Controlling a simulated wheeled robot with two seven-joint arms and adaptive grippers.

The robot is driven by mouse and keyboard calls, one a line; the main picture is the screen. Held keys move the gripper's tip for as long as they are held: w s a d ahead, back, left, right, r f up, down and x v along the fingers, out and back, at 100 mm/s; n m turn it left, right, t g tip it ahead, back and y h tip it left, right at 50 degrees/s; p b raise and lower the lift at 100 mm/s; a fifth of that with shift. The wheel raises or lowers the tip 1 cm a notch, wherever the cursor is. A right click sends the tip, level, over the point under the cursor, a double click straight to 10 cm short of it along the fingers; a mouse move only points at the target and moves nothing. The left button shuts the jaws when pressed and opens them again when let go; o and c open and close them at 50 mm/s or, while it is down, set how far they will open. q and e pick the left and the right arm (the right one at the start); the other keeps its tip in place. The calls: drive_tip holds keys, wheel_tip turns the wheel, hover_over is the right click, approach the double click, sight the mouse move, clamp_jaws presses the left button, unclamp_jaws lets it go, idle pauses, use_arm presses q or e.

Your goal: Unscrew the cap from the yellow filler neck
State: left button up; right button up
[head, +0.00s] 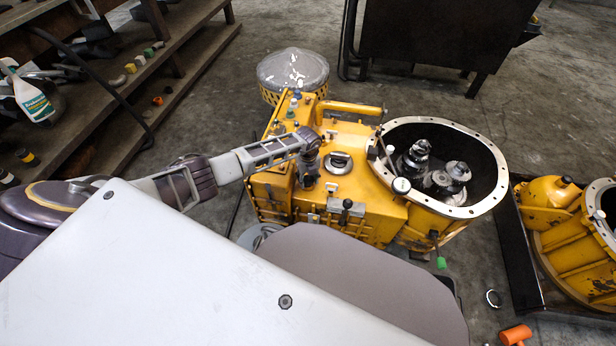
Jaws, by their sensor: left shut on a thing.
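The yellow transmission housing (372,195) stands on the floor in the middle of the head view, with its round flanged opening to the right. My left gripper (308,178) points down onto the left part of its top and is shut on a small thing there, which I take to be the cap. The gripper covers the cap and the filler neck, so their shape and whether the cap still sits on the neck cannot be told. My right gripper is not in view.
A metal round fitting (338,162) and a yellow pipe (348,107) lie close to the gripper on the housing. Shafts with gears (448,176) stand in the opening. A second yellow housing (568,236) is at right. A shelf (110,75) stands at upper left.

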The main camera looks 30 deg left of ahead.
use_arm(q)
drive_tip(key=shift+w+n, duration=0.1)
drive_tip(key=shift+n, duration=0.4)
drive_tip(key=shift+r+n+p, duration=0.15)
drive_tip(key=shift+n+p, duration=0.95)
drive_tip(key=shift+n, duration=0.3)
drive_tip(key=o, duration=1.3)
drive_tip(key=shift+o, duration=0.4)
drive_tip(key=o, duration=0.4)
drive_tip(key=shift+a, duration=0.1)
